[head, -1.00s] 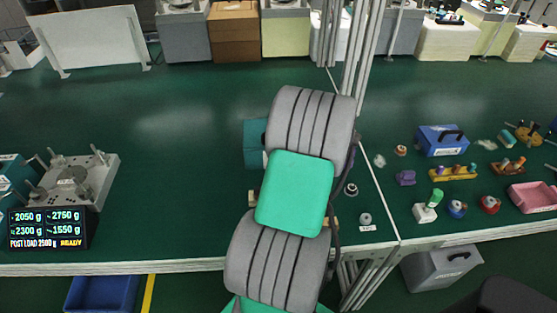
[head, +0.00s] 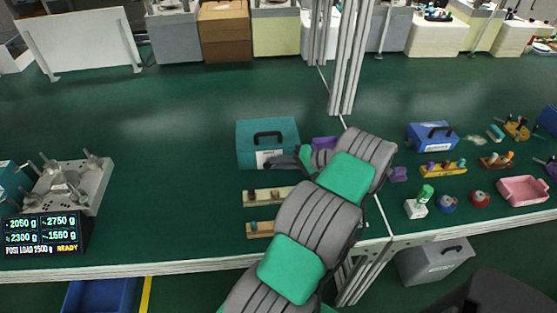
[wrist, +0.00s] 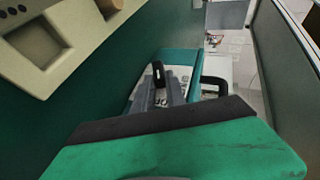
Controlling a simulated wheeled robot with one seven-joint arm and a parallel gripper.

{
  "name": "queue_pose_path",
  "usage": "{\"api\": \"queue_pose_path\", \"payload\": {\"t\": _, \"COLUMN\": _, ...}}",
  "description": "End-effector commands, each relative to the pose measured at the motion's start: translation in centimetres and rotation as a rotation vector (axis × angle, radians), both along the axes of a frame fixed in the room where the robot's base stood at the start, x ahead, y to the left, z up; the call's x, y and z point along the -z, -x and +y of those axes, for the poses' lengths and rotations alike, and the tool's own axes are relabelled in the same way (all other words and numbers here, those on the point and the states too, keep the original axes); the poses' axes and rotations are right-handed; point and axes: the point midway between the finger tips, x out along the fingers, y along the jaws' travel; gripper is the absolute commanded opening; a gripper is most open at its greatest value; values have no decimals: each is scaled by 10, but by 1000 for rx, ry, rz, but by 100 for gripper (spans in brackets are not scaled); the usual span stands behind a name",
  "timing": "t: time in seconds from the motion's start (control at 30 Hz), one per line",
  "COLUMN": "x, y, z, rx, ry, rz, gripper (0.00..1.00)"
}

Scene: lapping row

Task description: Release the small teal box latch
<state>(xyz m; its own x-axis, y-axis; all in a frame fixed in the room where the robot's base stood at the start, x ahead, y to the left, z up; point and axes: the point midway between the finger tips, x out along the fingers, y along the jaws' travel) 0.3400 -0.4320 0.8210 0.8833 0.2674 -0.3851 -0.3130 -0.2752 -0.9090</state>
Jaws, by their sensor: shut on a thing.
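The teal box (head: 255,140) stands upright on the green bench in the head view, with a black handle and a white label on its front. It also shows in the wrist view (wrist: 182,58), with its black handle to the right of the fingers. My gripper (head: 284,160) is at the box's front right side. In the wrist view, its grey fingers (wrist: 163,90) are shut on a small dark piece, the latch (wrist: 157,72), at the box's front face. The fingers partly hide the latch, so whether it is released cannot be told.
Wooden holders (head: 266,195) lie in front of the box. A purple block (head: 325,143) is close to my arm. A metal fixture (head: 68,185) and a display (head: 45,235) are at left. A blue box (head: 432,136) and a pink tray (head: 524,190) are at right. The bench's left middle is clear.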

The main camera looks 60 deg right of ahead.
Motion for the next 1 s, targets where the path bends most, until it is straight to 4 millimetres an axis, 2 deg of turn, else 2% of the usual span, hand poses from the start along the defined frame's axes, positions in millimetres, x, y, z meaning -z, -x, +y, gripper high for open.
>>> {"api": "queue_pose_path", "payload": {"t": 0.6, "x": 1, "y": 0, "z": -1, "rx": 2, "ry": -31, "rz": -38, "gripper": 0}}
{"api": "queue_pose_path", "payload": {"t": 0.63, "x": 1, "y": 0, "z": -1, "rx": 2, "ry": -31, "rz": -38, "gripper": 17}}
{"api": "queue_pose_path", "payload": {"t": 0.9, "x": 1, "y": 0, "z": -1, "rx": 1, "ry": -31, "rz": -38, "gripper": 38}}
{"api": "queue_pose_path", "payload": {"t": 1.0, "x": 1, "y": 0, "z": -1, "rx": 2, "ry": -32, "rz": -37, "gripper": 38}}
